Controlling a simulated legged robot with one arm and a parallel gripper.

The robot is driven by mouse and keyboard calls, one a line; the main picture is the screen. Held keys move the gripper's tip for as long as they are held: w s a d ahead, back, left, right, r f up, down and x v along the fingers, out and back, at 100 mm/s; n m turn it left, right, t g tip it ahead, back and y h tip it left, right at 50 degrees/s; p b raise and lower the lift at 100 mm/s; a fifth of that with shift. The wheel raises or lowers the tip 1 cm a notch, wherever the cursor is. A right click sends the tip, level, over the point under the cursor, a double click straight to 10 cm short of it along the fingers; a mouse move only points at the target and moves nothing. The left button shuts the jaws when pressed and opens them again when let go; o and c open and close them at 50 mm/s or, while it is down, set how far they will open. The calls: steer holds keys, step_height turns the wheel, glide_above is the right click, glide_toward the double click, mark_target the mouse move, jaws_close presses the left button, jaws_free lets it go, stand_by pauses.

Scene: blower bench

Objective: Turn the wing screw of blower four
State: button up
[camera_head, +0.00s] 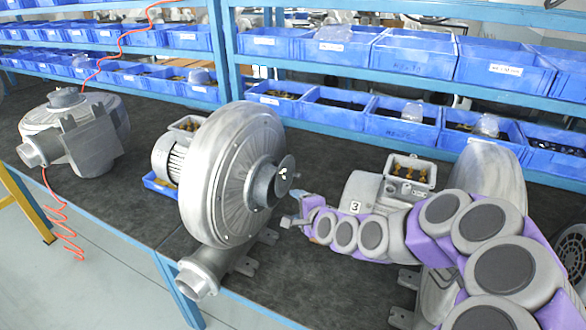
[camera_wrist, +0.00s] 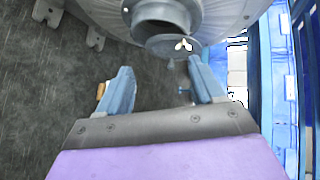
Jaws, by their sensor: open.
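A large grey blower (camera_head: 232,170) stands upright on the dark bench in the middle of the head view. A round inlet hub (camera_head: 265,185) sticks out from its face, with a small pale wing screw (camera_head: 284,172) at its end. In the wrist view the wing screw (camera_wrist: 184,44) shows at the mouth of the inlet, ahead of the fingers and nearer the right one. My gripper (camera_head: 291,207) is open and empty, just right of and below the hub, apart from the screw. Its two blue fingers (camera_wrist: 159,70) are spread wide. I see no number on this blower.
Another blower (camera_head: 480,175) marked 3 stands at the right, partly behind my arm. A third blower (camera_head: 75,130) is at the left, with an orange coiled hose (camera_head: 60,220). Blue shelves with blue bins (camera_head: 400,125) line the back. The dark bench top (camera_head: 300,280) is bare in front.

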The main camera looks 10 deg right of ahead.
steer(key=w+d+m+t+h, duration=0.1)
steer(key=w+m, duration=0.1)
steer(key=m, duration=0.1)
steer(key=t, duration=0.1)
glide_toward(285, 174)
steer(key=a, duration=0.1)
steer(key=x, duration=0.8)
steer(key=shift+d, duration=0.7)
steer(key=shift+c, duration=1.3)
steer(key=shift+a, duration=0.15)
steer(key=c, duration=0.8)
steer(key=shift+f, duration=0.1)
